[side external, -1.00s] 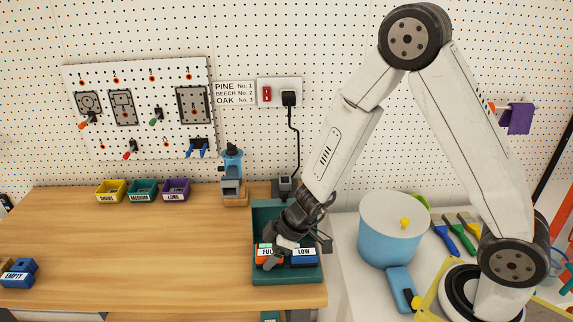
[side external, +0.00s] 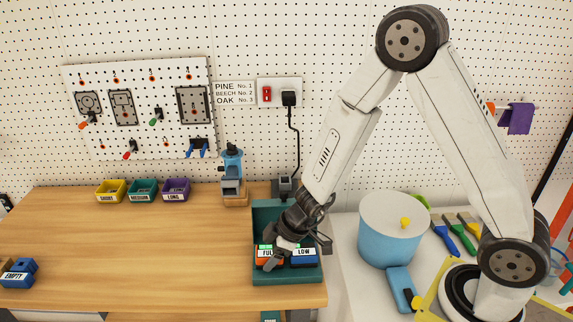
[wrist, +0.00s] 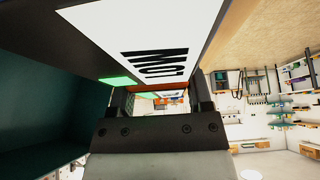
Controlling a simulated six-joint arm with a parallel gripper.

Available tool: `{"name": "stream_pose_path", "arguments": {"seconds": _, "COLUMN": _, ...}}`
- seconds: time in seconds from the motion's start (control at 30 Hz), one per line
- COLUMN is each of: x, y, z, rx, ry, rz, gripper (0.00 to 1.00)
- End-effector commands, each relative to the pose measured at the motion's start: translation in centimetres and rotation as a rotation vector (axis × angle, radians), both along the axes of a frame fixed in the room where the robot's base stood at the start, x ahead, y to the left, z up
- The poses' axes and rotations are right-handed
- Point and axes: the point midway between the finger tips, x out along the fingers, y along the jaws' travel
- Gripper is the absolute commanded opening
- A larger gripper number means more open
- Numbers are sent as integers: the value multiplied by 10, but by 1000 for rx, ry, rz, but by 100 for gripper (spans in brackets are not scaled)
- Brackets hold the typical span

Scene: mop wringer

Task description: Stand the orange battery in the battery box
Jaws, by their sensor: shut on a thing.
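The orange battery (side external: 262,254), labelled FULL with a green patch on top, is at the front left of the teal battery box (side external: 287,277) in the side view. My gripper (side external: 275,259) reaches down over the box and is shut on the orange battery. An orange strip shows between its fingers (wrist: 160,92) in the wrist view. The orange battery's underside is hidden, so I cannot tell whether it touches the box floor.
Yellow, teal and purple bins (side external: 143,190) and a blue tool (side external: 232,172) stand at the back. A blue drum (side external: 392,240) is right of the box. The middle of the bench is clear.

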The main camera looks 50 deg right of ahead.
Motion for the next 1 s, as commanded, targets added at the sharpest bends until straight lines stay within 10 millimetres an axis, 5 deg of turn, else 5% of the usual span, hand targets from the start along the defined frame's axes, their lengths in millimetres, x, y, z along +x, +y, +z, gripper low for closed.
{"name": "stream_pose_path", "arguments": {"seconds": 0.2, "x": 0, "y": 0, "z": -1, "rx": 1, "ry": -1, "rz": 0, "gripper": 8}}
{"name": "stream_pose_path", "arguments": {"seconds": 0.23, "x": 0, "y": 0, "z": -1, "rx": 1, "ry": -1, "rz": 0, "gripper": 74}}
{"name": "stream_pose_path", "arguments": {"seconds": 0.33, "x": 0, "y": 0, "z": -1, "rx": 1, "ry": -1, "rz": 0, "gripper": 100}}
{"name": "stream_pose_path", "arguments": {"seconds": 1.0, "x": -6, "y": -7, "z": 16, "rx": 0, "ry": -3, "rz": 1, "gripper": 100}}
